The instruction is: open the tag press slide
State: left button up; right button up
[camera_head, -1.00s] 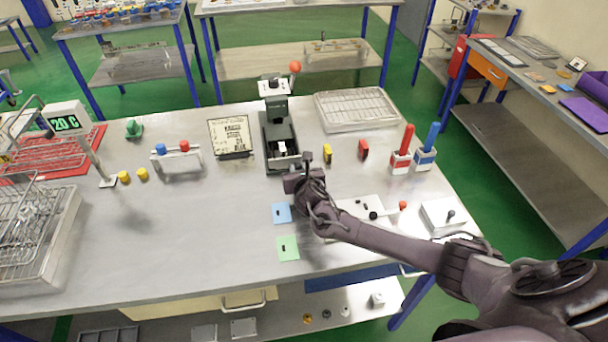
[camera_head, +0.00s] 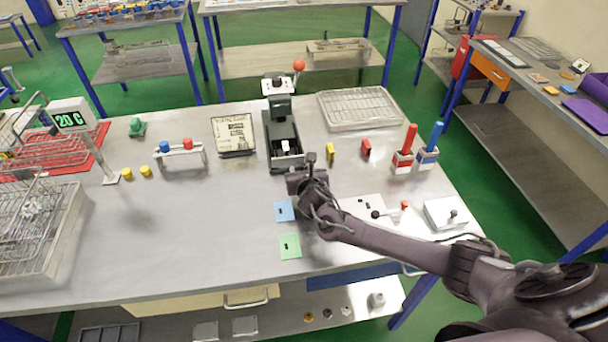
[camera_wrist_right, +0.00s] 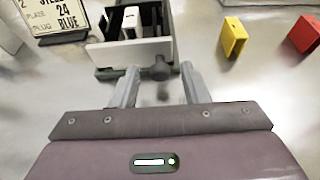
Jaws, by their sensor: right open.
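The tag press (camera_head: 281,122) is a dark grey-green machine with a red ball on its lever, standing at the middle back of the table. Its slide (camera_head: 287,160) is a box at the front with a white block inside; it also shows in the right wrist view (camera_wrist_right: 108,54), with a pale front and a dark knob (camera_wrist_right: 160,70). My right gripper (camera_head: 305,174) is at the slide's front right corner. In the right wrist view, its two fingers (camera_wrist_right: 158,86) are apart, with the knob between their tips; contact cannot be told. My left gripper is not in view.
A sign plate (camera_head: 234,134) stands left of the press. Yellow (camera_head: 330,152) and red (camera_head: 366,148) blocks stand close on the right. A wire tray (camera_head: 360,109) lies behind them. Blue (camera_head: 285,211) and green (camera_head: 290,246) cards lie in front. The table's left middle is clear.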

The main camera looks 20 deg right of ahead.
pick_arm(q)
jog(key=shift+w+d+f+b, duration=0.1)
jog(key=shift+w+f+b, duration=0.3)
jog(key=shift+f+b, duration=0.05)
pick_arm(e)
jog(key=shift+v, duration=3.5)
